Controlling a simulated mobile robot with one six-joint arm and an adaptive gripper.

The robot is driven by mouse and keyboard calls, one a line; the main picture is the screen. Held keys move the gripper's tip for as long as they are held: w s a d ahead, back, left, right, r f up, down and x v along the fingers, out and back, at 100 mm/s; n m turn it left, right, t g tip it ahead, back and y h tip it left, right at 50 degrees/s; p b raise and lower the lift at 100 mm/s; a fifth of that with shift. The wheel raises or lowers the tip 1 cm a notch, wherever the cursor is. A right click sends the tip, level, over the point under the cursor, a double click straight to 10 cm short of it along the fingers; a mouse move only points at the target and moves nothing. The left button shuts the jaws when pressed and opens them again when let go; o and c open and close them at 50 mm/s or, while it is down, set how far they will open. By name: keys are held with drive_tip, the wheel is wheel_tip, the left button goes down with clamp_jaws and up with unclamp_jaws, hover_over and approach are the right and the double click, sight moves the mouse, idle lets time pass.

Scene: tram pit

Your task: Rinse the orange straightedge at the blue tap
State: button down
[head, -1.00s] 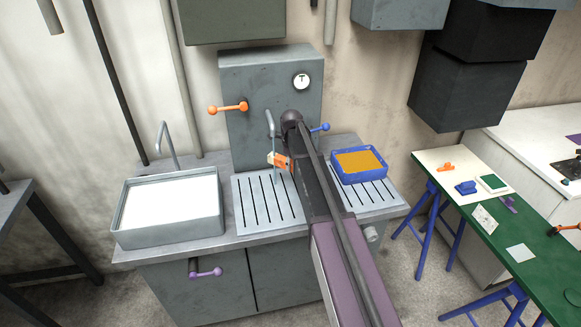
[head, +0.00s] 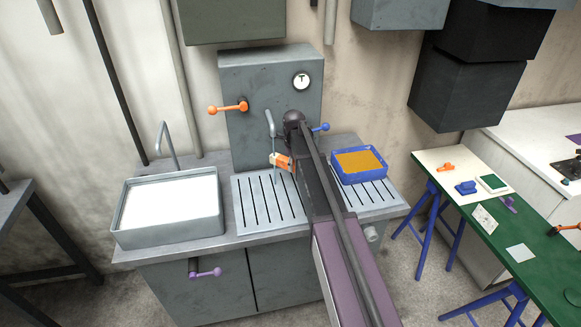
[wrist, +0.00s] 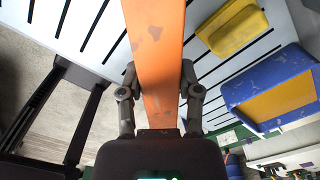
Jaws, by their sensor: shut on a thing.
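The orange straightedge (wrist: 156,60) is gripped between the two fingers of my gripper (wrist: 160,92). Its worn orange face runs up out of the top of the wrist view. In the head view only a short piece of it (head: 282,161) shows, just below the grey spout and above the slatted drainer; my arm hides the rest. The blue tap's lever, with a blue ball end (head: 322,127), sticks out on the right of the grey upright panel, partly behind my arm.
A blue tray (head: 345,178) with orange-brown contents stands on the drainer's right. A yellow block (wrist: 232,26) lies on the slats. An orange lever (head: 228,107) is at the panel's left. A white-filled basin (head: 165,238) is at left, a green table (head: 520,235) at right.

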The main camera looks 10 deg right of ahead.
drive_tip(key=s+d, duration=0.1)
drive_tip(key=s, duration=0.6)
drive_tip(key=shift+s+d, duration=0.15)
drive_tip(key=shift+d, duration=0.15)
idle(0.4)
drive_tip(key=shift+r, duration=0.1)
idle(1.5)
drive_tip(key=s+d+r+p, duration=0.1)
drive_tip(key=s+r+p, duration=0.3)
drive_tip(key=s, duration=0.1)
idle(0.6)
drive_tip(key=shift+w+f, duration=0.1)
drive_tip(key=shift+f, duration=0.1)
idle(0.4)
wheel_tip(320, 180, down, 3)
drive_tip(key=b, duration=0.3)
drive_tip(key=shift+f, duration=0.2)
